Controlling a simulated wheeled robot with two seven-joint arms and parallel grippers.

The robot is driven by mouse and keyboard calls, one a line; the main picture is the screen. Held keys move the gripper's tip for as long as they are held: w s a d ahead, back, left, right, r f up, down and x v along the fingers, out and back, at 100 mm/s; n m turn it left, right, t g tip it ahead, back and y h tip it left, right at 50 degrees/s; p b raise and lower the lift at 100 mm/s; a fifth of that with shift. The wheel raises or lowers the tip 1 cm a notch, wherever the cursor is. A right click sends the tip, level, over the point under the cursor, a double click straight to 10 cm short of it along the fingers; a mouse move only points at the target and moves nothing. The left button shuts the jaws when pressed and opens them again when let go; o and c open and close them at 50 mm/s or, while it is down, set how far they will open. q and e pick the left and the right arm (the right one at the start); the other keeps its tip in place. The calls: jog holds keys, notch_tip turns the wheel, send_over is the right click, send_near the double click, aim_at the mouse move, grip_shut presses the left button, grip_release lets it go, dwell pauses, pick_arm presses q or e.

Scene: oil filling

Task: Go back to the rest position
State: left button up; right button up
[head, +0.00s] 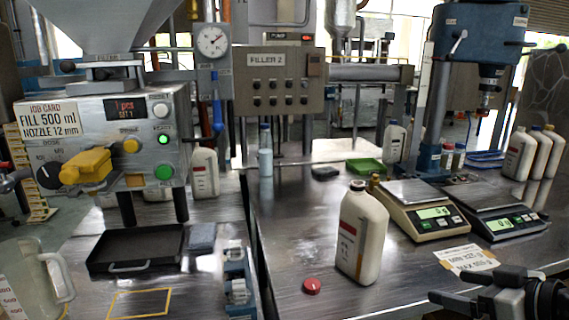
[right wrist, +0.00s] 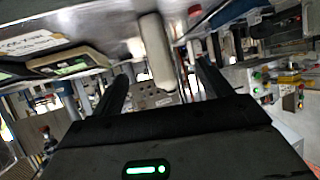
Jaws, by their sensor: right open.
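My right gripper (head: 452,288) is at the bottom right of the head view, over the table's front right part. In the right wrist view my right gripper (right wrist: 162,72) has its two dark fingers wide apart with nothing held between them. A white open-topped bottle (head: 361,235) stands upright on the metal table, left of the gripper and apart from it. The bottle (right wrist: 156,50) also shows beyond the fingers in the wrist view. A red cap (head: 311,286) lies on the table beside the bottle. My left gripper is not in view.
Two scales (head: 427,217) (head: 497,221) stand right of the bottle, with a paper label (head: 467,258) in front. The filling machine (head: 100,140), a dark tray (head: 110,261) and a clear jug (head: 28,283) are on the left. Capped bottles (head: 520,153) stand at the back right.

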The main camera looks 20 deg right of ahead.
jog(key=s+a+f+m+g+h, duration=0.1)
jog(key=a+f, duration=0.3)
jog(key=f, duration=0.4)
jog(key=a+f+g, duration=0.1)
jog(key=a+f, duration=0.3)
jog(key=f, duration=0.4)
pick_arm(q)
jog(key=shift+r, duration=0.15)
pick_arm(e)
jog(key=s+a+f+y, duration=0.1)
jog(key=a+f, duration=0.2)
jog(key=a, duration=0.6)
jog(key=s+a+f+n, duration=0.1)
jog(key=s+a+f, duration=0.1)
jog(key=a, duration=0.8)
jog(key=shift+s+f+n+y, duration=0.2)
jog(key=shift+f+n+y, duration=0.15)
jog(key=shift+f, duration=0.45)
